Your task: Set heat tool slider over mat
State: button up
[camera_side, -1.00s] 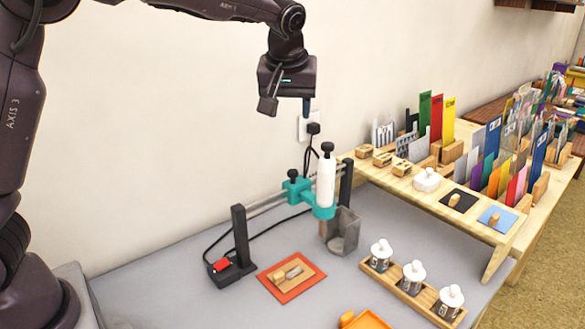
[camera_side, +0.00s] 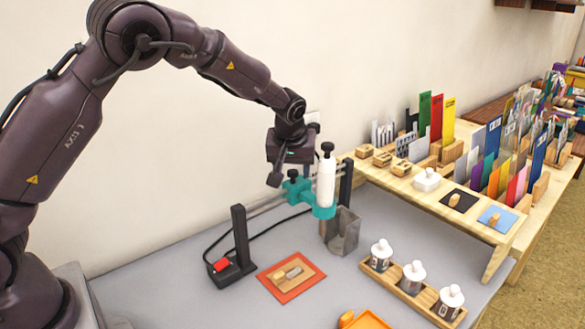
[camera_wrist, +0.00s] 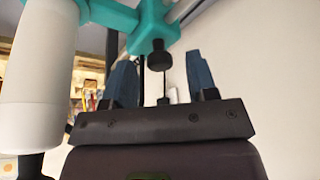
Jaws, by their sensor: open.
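The teal slider (camera_side: 300,190) sits on rails toward their right end and carries the white heat tool (camera_side: 326,182). A black knob (camera_side: 292,174) tops its left block. The red-orange mat (camera_side: 273,286) lies on the table to the front left of the heat tool, with a wooden stamp (camera_side: 289,274) on it. My gripper (camera_side: 283,180) is down beside the knob. In the wrist view my open gripper (camera_wrist: 162,72) has its two blue fingers apart, with the black knob (camera_wrist: 159,58) showing between them. Contact with the knob cannot be told.
A black rail post (camera_side: 242,238) with a red switch stands left of the mat. A wooden rack (camera_side: 372,275) of white-capped bottles stands front right, and an orange tray (camera_side: 366,321) at the front edge.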

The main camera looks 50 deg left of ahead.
jog(key=shift+w+a+f, duration=0.1)
jog(key=shift+f, duration=0.2)
grip_shut()
jog(key=s, duration=0.9)
jog(key=shift+s, duration=0.2)
grip_release()
